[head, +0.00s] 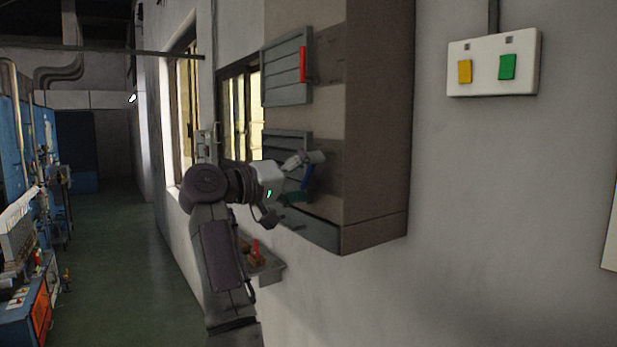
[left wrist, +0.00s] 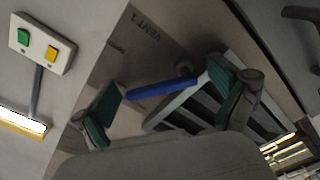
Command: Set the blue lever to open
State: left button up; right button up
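The blue lever (head: 308,176) is on the side of the brown wall box, by the lower louvred vent (head: 287,143). In the left wrist view the blue lever (left wrist: 163,88) lies slantwise between the finger pads, its pivot end near a dark round knob. "VENT 1" is printed on the panel beside it. My left gripper (head: 303,178) is at the lever with its fingers spread. In the left wrist view the gripper (left wrist: 164,91) is open, with one green pad near each end of the lever; contact cannot be told. My right gripper is not in view.
A red lever (head: 303,64) is by the upper louvred vent (head: 285,68). A white switch plate (head: 490,85) with yellow and green switches is on the wall at right. A small tray (head: 268,272) is below the box. Blue machines (head: 25,175) line the far left.

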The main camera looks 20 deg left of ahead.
pick_arm(q)
jog(key=shift+s, duration=0.1)
jog(key=c, duration=1)
jog(key=m+b, duration=0.1)
jog(key=b, duration=0.1)
jog(key=m+b, duration=0.1)
jog(key=shift+s+f+m+b, duration=0.15)
jog(key=shift+f+m+b, duration=0.15)
jog(key=shift+f+b, duration=0.1)
jog(key=shift+d+f+m+b, duration=0.1)
jog(key=shift+d+m+b, duration=0.05)
jog(key=shift+m+b, duration=0.85)
jog(key=shift+s+d+f+m+b, duration=0.1)
jog(key=shift+m+b, duration=0.35)
jog(key=shift+m, duration=0.75)
jog(key=o, duration=1.1)
jog(key=shift+d, duration=0.15)
jog(key=shift+o, duration=0.2)
